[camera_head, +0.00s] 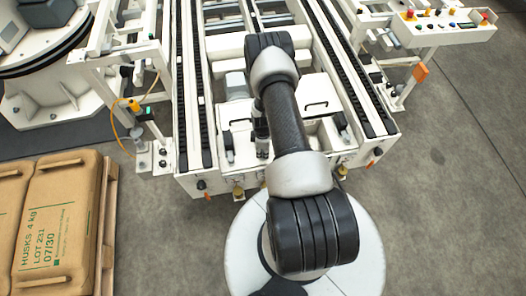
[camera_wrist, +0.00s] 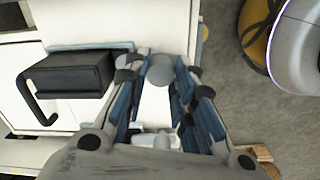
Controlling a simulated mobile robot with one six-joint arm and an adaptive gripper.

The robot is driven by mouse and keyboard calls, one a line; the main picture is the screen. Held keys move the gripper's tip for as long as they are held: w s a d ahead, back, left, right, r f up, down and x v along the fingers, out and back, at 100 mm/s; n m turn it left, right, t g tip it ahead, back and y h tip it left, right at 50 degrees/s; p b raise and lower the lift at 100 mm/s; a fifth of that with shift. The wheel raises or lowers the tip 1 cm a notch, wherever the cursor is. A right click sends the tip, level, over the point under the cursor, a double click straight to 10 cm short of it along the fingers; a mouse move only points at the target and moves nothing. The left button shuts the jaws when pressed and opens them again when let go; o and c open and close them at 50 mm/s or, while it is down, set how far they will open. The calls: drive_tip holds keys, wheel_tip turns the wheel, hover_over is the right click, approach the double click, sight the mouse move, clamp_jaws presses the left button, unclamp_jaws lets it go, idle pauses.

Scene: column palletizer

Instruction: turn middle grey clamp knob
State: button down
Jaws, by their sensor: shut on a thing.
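In the wrist view a rounded grey knob (camera_wrist: 160,68) sits between the fingertips of my gripper (camera_wrist: 158,76). My fingers are closed on the knob from both sides. The fingers hide its sides and lower part, so any mark of its turn cannot be told. In the head view my gripper (camera_head: 262,138) is small and partly hidden beside my own arm, over the front part of the white conveyor frame (camera_head: 232,180). The knob cannot be made out there.
A black block with a bent black handle (camera_wrist: 75,75) lies close left of my fingers in the wrist view. Stacked brown sacks (camera_head: 55,215) on a pallet stand at left. A control panel (camera_head: 440,25) is at upper right. Open floor (camera_head: 450,190) lies at right.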

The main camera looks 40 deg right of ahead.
drive_tip(key=shift+n, duration=0.3)
drive_tip(key=c, duration=1.3)
unclamp_jaws()
drive_tip(key=shift+c, duration=0.2)
wheel_tip(320, 180, up, 12)
